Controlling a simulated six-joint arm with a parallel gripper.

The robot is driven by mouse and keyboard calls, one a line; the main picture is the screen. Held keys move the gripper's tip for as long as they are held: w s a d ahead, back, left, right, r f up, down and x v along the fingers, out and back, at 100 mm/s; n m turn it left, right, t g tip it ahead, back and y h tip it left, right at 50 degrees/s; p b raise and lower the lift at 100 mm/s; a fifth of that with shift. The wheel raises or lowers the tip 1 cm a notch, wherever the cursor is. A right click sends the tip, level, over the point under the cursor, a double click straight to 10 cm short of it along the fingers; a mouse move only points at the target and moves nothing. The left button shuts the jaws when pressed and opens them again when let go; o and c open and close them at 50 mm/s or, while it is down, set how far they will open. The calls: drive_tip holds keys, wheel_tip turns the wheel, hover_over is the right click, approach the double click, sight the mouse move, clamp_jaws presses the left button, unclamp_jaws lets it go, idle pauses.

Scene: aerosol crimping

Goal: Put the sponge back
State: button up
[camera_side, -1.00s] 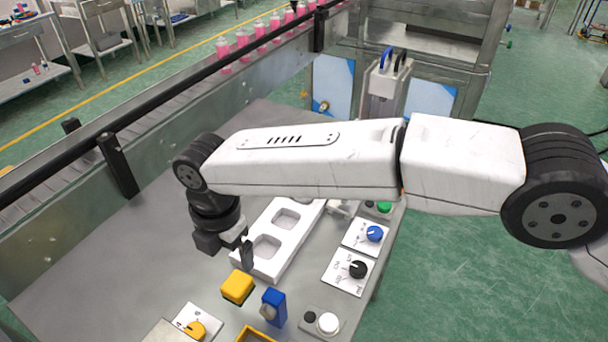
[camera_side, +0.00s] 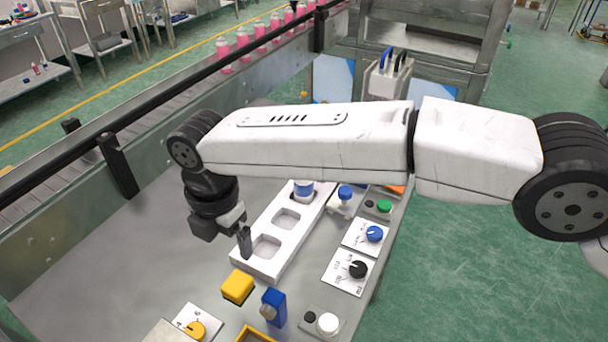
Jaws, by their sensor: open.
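The sponge (camera_side: 237,287) is a yellow block on the grey table, just in front of the near end of the white tray. My gripper (camera_side: 245,243) is open and empty, above and behind the sponge, beside the tray's near end. It is apart from the sponge. One finger shows clearly; the other is mostly hidden. A yellow-rimmed holder (camera_side: 256,335) is partly visible at the bottom edge of the picture.
The white tray (camera_side: 283,245) has square recesses, with a blue and white item at its far end. A blue block (camera_side: 274,307) stands right of the sponge. Dial panels (camera_side: 347,271) and a white button (camera_side: 328,323) line the right side. The table's left is clear.

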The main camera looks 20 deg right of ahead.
drive_tip(key=w+d+m+t, duration=0.1)
drive_tip(key=w+d+m, duration=0.2)
drive_tip(key=d+m, duration=0.75)
drive_tip(key=w+d+m, duration=0.2)
drive_tip(key=d+m, duration=0.1)
drive_tip(key=d, duration=1.4)
drive_tip(key=s+d+f+m, duration=0.1)
drive_tip(key=s+d+m, duration=0.5)
drive_tip(key=s+d, duration=0.2)
drive_tip(key=s+d+f+m+t, duration=0.1)
drive_tip(key=s+d+f+m, duration=0.1)
drive_tip(key=s+d+m, duration=0.5)
drive_tip(key=s+d, duration=0.1)
drive_tip(key=d, duration=0.4)
drive_tip(key=shift+s+d+t, duration=0.2)
drive_tip(key=shift+d+t, duration=0.1)
drive_tip(key=shift+f+m, duration=0.1)
drive_tip(key=shift+m, duration=0.15)
